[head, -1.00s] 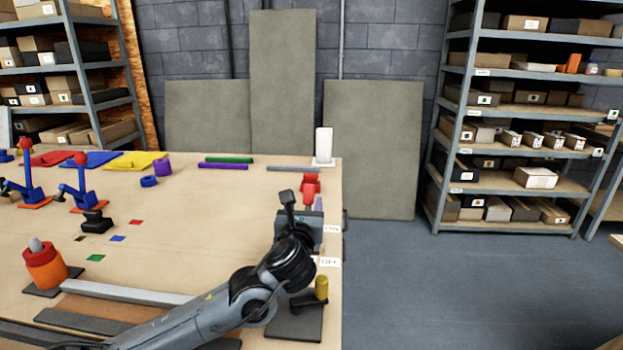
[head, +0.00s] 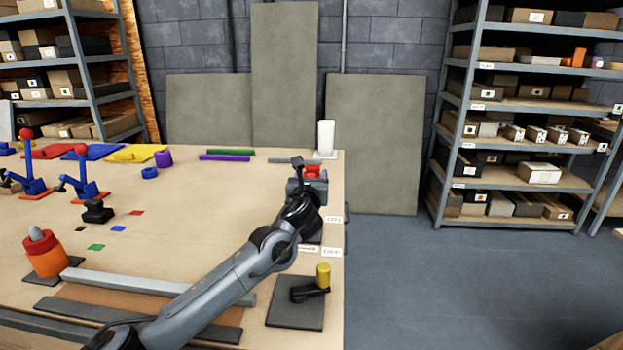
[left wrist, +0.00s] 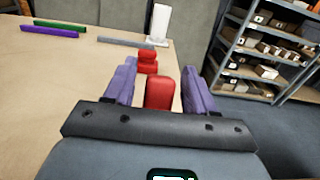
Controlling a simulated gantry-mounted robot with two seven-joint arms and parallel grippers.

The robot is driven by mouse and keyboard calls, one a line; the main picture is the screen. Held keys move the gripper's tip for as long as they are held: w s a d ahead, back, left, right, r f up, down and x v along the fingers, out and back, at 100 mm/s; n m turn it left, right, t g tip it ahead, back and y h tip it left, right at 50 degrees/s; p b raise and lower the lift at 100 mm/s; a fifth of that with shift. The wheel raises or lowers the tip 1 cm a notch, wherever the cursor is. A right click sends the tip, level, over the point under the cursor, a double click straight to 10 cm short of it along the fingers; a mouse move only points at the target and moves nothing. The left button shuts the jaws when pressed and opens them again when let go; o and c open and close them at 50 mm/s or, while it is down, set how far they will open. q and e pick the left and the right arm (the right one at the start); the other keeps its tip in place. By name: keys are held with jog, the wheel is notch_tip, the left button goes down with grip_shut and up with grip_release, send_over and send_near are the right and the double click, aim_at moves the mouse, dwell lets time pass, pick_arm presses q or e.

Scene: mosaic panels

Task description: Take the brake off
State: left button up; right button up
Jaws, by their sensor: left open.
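A red object (head: 313,172) stands near the right edge of the table, partly hidden behind my left gripper (head: 312,178). In the left wrist view a red rounded block (left wrist: 160,90) lies between the purple fingers of my left gripper (left wrist: 160,85), with a gap on each side. A smaller red stepped part (left wrist: 148,60) shows just beyond it. The left gripper is open and holds nothing. A black lever with a yellow knob (head: 323,275) stands on a dark plate nearer the front. Which of these is the brake is not clear. My right gripper is not in view.
Small white labels (head: 331,218) lie along the right table edge. A white upright block (head: 325,137) stands at the back corner, beside a grey bar (head: 285,160). An orange-red cylinder (head: 45,255) and blue red-knobbed levers (head: 82,180) stand on the left. Floor is clear right.

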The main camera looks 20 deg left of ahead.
pick_arm(q)
jog(key=shift+w, duration=0.25)
grip_shut()
dwell(0.3)
